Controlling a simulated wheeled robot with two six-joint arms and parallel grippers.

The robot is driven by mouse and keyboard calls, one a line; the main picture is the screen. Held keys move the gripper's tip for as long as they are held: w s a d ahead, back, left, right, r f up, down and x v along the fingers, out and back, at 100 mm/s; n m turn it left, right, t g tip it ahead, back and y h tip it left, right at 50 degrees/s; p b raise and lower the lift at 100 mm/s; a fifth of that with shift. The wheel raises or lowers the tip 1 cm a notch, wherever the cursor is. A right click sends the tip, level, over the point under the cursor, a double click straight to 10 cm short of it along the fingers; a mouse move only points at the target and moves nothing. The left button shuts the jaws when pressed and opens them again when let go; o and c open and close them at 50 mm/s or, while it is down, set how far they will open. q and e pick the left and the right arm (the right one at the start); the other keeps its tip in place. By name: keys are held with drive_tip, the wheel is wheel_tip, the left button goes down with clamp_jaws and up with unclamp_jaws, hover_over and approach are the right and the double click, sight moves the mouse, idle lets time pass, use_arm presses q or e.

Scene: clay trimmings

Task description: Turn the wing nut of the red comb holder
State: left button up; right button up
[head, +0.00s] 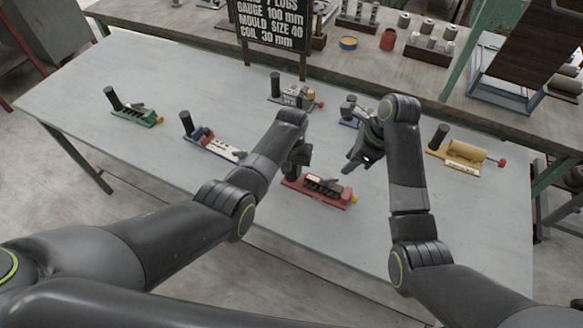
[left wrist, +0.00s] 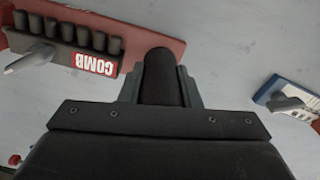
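The red comb holder (head: 322,197) lies on the grey table in the head view, with a dark row of pegs, a grey wing nut (head: 332,184) and a yellow knob at its right end. In the left wrist view, its COMB label and grey wing nut (left wrist: 30,59) show at the upper left. My left gripper (head: 294,172) is at the holder's left end. Its fingers close on both sides of the upright black post (left wrist: 159,78), which my gripper mostly hides in the head view. My right gripper (head: 360,166) is open and empty, above and right of the wing nut.
Other holders stand on the table: green (head: 140,114), blue and cream (head: 212,145), grey (head: 294,97) and yellow (head: 461,155). A blue one (head: 350,122) is partly hidden behind my right arm. A dark sign (head: 273,22) stands at the back. The table's front right is clear.

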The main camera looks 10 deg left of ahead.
sight(334, 178)
use_arm(q)
clamp_jaws()
use_arm(e)
drive_tip(key=shift+c, duration=0.7)
drive_tip(key=a+f+m, duration=0.1)
drive_tip(key=f+m, duration=0.2)
drive_tip(key=m, duration=0.7)
drive_tip(key=a+f+m+g, duration=0.1)
drive_tip(key=f+m, duration=0.2)
drive_tip(key=m, duration=0.7)
drive_tip(key=w+a+f+m, duration=0.1)
drive_tip(key=f+m, duration=0.2)
drive_tip(key=m, duration=0.7)
drive_tip(key=shift+a+g, duration=0.1)
drive_tip(key=shift+g, duration=0.3)
